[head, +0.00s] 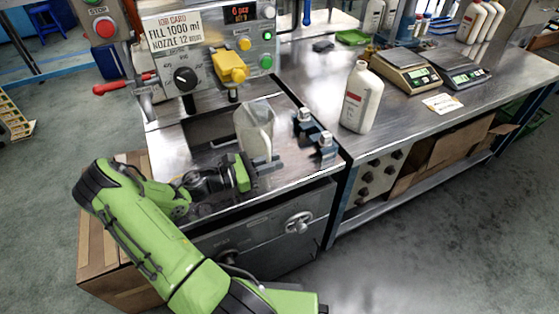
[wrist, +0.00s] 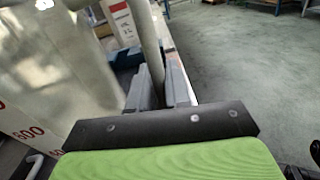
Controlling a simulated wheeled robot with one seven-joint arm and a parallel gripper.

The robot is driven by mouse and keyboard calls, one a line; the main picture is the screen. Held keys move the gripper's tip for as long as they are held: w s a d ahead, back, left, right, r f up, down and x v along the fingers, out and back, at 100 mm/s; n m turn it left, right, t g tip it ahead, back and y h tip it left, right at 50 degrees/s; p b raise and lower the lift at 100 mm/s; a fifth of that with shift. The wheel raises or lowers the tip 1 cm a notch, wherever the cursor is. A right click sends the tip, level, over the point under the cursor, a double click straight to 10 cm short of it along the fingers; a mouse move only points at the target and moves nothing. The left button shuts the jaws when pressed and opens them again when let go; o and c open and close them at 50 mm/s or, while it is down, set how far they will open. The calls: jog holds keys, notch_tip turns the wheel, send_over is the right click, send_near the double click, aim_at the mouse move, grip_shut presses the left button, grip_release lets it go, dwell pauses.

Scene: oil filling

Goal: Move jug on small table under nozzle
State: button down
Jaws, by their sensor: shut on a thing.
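The jug (head: 255,128) is a translucent, pale grey measuring jug standing upright at the filling machine's small table (head: 207,160). It fills the left of the wrist view (wrist: 55,70), where red markings such as 600 show. My gripper (head: 262,163) is at the jug's near side, shut on its handle (wrist: 146,45). The nozzle (head: 233,95) hangs under a yellow valve block (head: 230,67), behind and left of the jug's top. The jug's base is partly hidden by my gripper, so I cannot tell whether it touches the table.
Dark clamp-like fixtures (head: 313,132) stand just right of the jug. A white bottle (head: 361,98) and scales (head: 405,72) are on the bench to the right. The control panel (head: 205,50) with its job card (head: 173,34) rises behind the table. A red-handled lever (head: 125,84) sticks out left.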

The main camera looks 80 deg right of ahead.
jog(key=shift+b+v, duration=0.35)
jog(key=shift+v, duration=2)
jog(key=shift+a+f, duration=0.1)
jog(key=shift+f, duration=0.05)
jog(key=c, duration=1)
grip_release()
